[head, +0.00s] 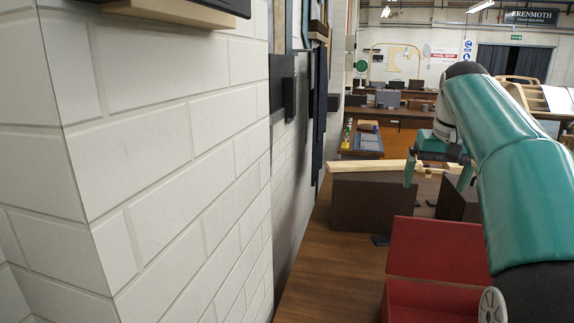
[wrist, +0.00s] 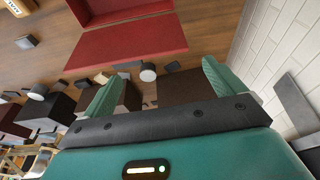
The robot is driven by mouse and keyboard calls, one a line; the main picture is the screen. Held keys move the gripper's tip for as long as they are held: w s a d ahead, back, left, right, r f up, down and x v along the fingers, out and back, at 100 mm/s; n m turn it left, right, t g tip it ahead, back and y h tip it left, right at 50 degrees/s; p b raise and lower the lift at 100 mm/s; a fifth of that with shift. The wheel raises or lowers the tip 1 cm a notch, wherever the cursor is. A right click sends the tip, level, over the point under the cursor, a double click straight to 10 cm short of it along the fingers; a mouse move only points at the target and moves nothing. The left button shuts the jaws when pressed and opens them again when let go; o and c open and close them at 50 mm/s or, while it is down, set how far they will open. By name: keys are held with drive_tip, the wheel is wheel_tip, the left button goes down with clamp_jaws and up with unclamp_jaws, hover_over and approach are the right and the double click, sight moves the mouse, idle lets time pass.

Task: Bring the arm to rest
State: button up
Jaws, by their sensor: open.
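My teal arm (head: 500,150) reaches in from the right of the head view and bends down at its far end. My gripper (head: 437,175) is open, with its two teal fingers apart near a pale wooden strip (head: 375,165). The strip lies across the top of a dark brown block (head: 375,203). In the wrist view my gripper (wrist: 163,85) also shows its fingers spread, with nothing held between them. I cannot tell whether a finger touches the strip.
A white brick wall (head: 180,160) stands close on the left. A red open box (head: 440,250) sits on the wooden bench (head: 325,270) in front. A second dark block (head: 457,200) stands right of the first. Small dark pieces and a white-ended cylinder (wrist: 148,72) lie near the red box.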

drive_tip(key=s+a+f+n+t, duration=0.1)
drive_tip(key=s+a+f, duration=0.2)
drive_tip(key=s+a, duration=0.3)
drive_tip(key=s+a+f+t, duration=0.1)
drive_tip(key=s+a+f, duration=0.25)
drive_tip(key=s, duration=0.45)
drive_tip(key=s+a+f, duration=0.3)
drive_tip(key=s+f, duration=0.3)
drive_tip(key=f, duration=0.1)
drive_tip(key=s+a+f+n, duration=0.1)
drive_tip(key=s+a+f, duration=0.2)
drive_tip(key=s+f, duration=0.3)
drive_tip(key=shift+s+a+f+t, duration=0.15)
drive_tip(key=shift+s+f+t, duration=0.25)
drive_tip(key=shift+s, duration=0.35)
